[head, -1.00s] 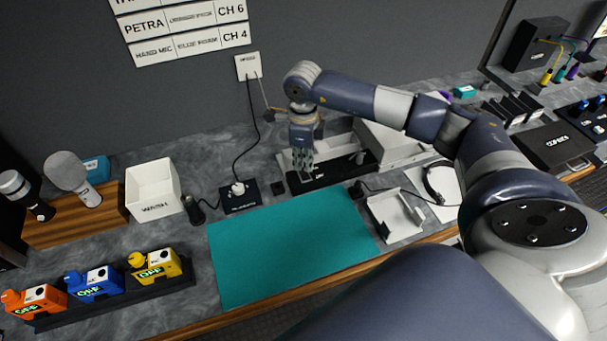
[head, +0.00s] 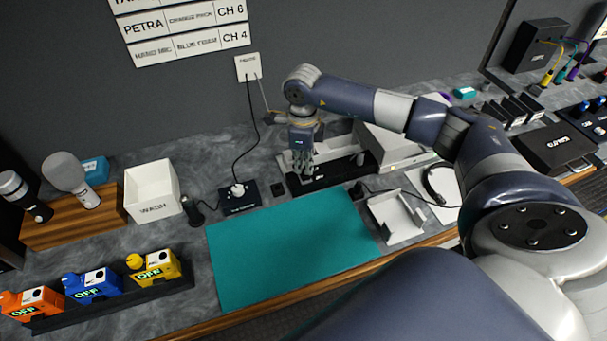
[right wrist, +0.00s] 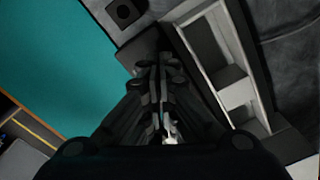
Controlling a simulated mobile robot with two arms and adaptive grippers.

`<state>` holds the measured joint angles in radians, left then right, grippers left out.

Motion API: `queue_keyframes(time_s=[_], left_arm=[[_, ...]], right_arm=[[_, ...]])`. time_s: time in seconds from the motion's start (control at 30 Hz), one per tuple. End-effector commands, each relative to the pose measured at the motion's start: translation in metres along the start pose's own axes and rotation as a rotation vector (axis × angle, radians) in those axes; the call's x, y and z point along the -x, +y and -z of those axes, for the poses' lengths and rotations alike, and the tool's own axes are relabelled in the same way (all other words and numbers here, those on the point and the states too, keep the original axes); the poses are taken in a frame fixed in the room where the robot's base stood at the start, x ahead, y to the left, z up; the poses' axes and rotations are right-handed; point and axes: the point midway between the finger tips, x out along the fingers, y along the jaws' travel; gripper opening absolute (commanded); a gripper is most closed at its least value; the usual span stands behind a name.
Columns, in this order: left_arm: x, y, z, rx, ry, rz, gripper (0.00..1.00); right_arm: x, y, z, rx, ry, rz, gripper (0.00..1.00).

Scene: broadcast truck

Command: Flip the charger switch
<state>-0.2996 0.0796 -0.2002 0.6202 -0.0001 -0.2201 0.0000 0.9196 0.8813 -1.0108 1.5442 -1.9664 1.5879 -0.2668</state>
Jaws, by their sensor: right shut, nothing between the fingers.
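A long black charger unit (head: 333,173) with a light grey bay lies behind the teal mat; its bay (right wrist: 207,48) also shows in the right wrist view. My right gripper (head: 306,172) points down over the left part of this unit, with its fingers together and nothing between them. In the right wrist view the fingertips (right wrist: 162,68) are close to the unit's dark end, beside the bay. I cannot tell whether they touch it. The switch itself cannot be made out clearly; the fingers may hide it. My left gripper is not in view.
The teal mat (head: 285,245) is clear. A plugged black socket box (head: 240,199) and a white bin (head: 152,192) stand to the left. A cable hangs from the wall outlet (head: 248,67) behind the gripper. A white cradle (head: 395,218) is at right.

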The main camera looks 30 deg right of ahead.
Motion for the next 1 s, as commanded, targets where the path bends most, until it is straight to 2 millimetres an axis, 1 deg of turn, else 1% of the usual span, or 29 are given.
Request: queue_keyframes(time_s=[0.03, 0.1, 0.7, 0.8, 1.0], left_arm=[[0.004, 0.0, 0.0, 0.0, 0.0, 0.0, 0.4], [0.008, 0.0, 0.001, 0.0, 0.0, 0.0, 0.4], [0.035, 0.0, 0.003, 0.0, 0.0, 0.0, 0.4], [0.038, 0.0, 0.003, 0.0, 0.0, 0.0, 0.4], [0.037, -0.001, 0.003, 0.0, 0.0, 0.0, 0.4]], right_arm=[[0.007, 0.0, 0.0, 0.0, -0.001, 0.001, 0.0], [0.013, 0.0, 0.0, 0.0, -0.002, 0.001, 0.0], [0.061, 0.0, 0.0, -0.001, -0.002, 0.001, 0.0], [0.066, 0.0, 0.0, -0.001, -0.001, 0.001, 0.0], [0.066, 0.0, 0.0, -0.001, 0.0, 0.001, 0.0]])
